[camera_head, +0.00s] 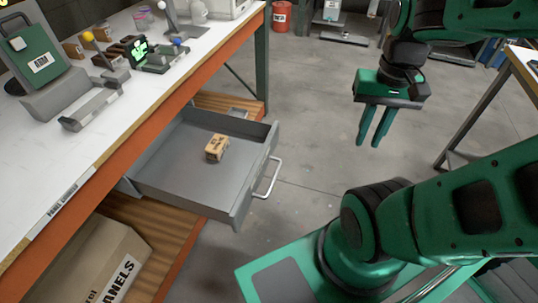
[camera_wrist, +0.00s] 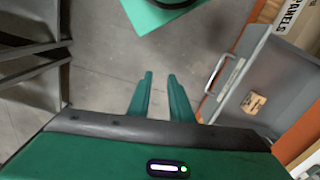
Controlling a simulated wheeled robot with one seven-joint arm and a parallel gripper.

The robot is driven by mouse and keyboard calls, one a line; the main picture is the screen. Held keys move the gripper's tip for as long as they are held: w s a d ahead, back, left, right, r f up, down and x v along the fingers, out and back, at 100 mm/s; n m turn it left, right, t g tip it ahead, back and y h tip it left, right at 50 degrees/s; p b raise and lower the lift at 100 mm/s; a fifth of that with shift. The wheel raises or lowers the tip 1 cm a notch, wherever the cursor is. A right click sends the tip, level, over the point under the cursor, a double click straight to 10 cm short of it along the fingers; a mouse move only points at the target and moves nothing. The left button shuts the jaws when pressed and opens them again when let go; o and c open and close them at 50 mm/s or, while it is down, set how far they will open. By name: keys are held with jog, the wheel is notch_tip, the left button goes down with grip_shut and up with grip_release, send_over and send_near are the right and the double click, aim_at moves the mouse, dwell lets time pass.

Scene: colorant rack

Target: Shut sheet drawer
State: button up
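The grey sheet drawer (camera_head: 182,178) stands pulled out from under the workbench in the head view, with a small tan box (camera_head: 216,147) lying inside. Its light metal handle (camera_head: 269,178) is on the front panel, facing the open floor. The drawer (camera_wrist: 272,76) also shows at the right of the wrist view, with its handle (camera_wrist: 215,75) and the box (camera_wrist: 254,102). My gripper (camera_head: 368,142) is to the right of the drawer and apart from it, above the floor. Its two green fingers (camera_wrist: 160,78) are parted with nothing between them.
The white workbench top (camera_head: 110,130) with an orange edge runs along the left and holds several devices. A cardboard box (camera_head: 95,255) sits on the wooden shelf below. A red bin (camera_head: 281,17) stands at the back. Concrete floor between drawer and gripper is clear.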

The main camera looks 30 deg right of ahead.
jog(key=w+f+m, duration=0.1)
jog(key=w+m, duration=0.1)
jog(key=w, duration=0.2)
jog(key=w+d+f+m, duration=0.1)
jog(key=w+f+m, duration=0.1)
jog(key=w+m, duration=0.1)
jog(key=w+f+m, duration=0.2)
jog(key=w+m, duration=0.1)
jog(key=w, duration=0.1)
jog(key=shift+w+d+t, duration=0.2)
jog(key=shift+w+t, duration=0.1)
grip_shut()
jog(key=w+f+m+t+y, duration=0.2)
jog(key=w+f+m+y, duration=0.1)
jog(key=w+f+m, duration=0.8)
jog(key=w+a+f+m, duration=0.1)
jog(key=w+a+f, duration=0.5)
jog(key=w+f, duration=0.1)
jog(key=shift+w+f, duration=0.15)
jog(key=shift+d, duration=0.1)
